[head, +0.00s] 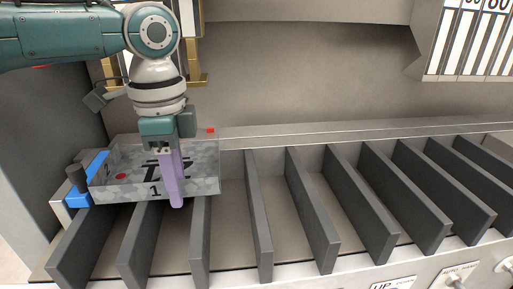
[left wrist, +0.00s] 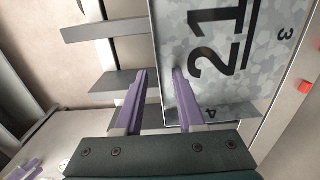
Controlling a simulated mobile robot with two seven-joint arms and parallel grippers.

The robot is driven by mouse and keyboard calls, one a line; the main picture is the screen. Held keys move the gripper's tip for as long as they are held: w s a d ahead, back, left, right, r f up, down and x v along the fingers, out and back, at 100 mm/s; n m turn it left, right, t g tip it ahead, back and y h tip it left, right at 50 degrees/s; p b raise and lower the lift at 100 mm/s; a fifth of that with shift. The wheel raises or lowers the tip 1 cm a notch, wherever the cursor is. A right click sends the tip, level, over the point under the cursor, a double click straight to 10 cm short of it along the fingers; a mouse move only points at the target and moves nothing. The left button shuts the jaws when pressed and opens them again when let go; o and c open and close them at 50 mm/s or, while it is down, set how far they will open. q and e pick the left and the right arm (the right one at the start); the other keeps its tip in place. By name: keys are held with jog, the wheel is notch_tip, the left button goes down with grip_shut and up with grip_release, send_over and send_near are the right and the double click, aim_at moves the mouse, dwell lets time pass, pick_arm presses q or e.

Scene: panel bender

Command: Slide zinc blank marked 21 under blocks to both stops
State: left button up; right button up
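The grey spangled zinc blank (head: 205,165) lies at the left end of the slatted table, with its edges turned up like a shallow tray. In the left wrist view, the blank marked 21 (left wrist: 235,75) fills the right side. My left gripper (head: 172,190) points down at the blank's front edge. In the left wrist view, its purple fingers (left wrist: 160,85) stand apart on either side of that edge, without visibly closing on it. A blue piece with a black knob (head: 78,198) sits at the blank's left corner; I cannot tell if they touch. My right gripper is out of view.
Dark upright slats (head: 312,215) run across the table with gaps between them. Brass-coloured parts (head: 196,78) hang behind my left arm. A small red piece (head: 210,130) is behind the blank. Striped numbered panel at upper right (head: 470,45). The table's right side is clear.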

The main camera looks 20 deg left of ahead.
pick_arm(q)
notch_tip(320, 180, up, 10)
jog(key=shift+p, duration=0.4)
jog(key=shift+d, duration=0.1)
